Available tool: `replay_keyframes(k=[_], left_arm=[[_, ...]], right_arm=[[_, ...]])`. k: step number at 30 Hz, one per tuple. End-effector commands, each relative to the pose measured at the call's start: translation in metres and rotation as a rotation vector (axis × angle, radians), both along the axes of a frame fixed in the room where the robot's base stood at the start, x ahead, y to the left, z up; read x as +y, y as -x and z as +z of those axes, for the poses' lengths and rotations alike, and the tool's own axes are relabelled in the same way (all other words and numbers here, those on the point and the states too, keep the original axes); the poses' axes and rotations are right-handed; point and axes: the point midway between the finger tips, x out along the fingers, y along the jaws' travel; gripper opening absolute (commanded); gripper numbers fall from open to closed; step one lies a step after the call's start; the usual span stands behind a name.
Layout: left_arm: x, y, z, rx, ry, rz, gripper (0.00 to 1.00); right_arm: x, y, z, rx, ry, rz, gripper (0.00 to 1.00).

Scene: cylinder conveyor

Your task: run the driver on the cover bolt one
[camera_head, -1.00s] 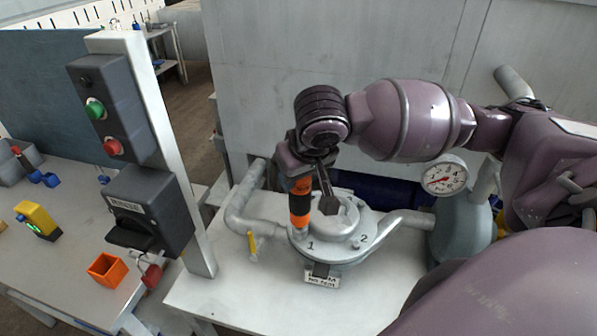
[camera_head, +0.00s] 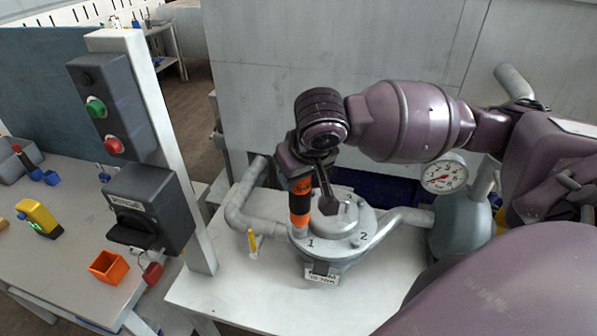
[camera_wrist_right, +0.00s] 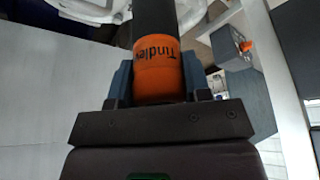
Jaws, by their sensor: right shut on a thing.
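The driver (camera_head: 300,203), an orange and black tool, stands upright at the number 1 on the round grey cover (camera_head: 334,240). My right gripper (camera_head: 302,176) is shut on its upper part. In the right wrist view the driver's orange band (camera_wrist_right: 160,75) sits between the two fingers. The driver's lower end meets the cover at bolt one, and that bolt is hidden under it. Another bolt (camera_head: 356,240) shows beside the number 2. My left gripper is not in view.
Grey pipes (camera_head: 252,218) join the cover's housing on both sides, with a yellow valve handle (camera_head: 252,243) at the left. A pressure gauge (camera_head: 443,174) stands at the right. A post with a switch box (camera_head: 150,210) rises at the left. The front of the white table (camera_head: 240,300) is clear.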

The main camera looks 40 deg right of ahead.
Motion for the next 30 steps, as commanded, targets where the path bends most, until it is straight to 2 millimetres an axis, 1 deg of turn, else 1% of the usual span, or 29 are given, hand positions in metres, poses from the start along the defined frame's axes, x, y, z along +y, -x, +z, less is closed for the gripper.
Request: replay_keyframes(k=[17, 30], left_arm=[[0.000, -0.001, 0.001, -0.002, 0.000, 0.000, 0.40], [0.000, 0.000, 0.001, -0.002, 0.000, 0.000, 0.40]], right_arm=[[0.000, 0.001, -0.001, 0.003, -0.001, 0.000, 0.06], [0.000, 0.000, 0.019, 0.000, 0.000, -0.001, 0.06]])
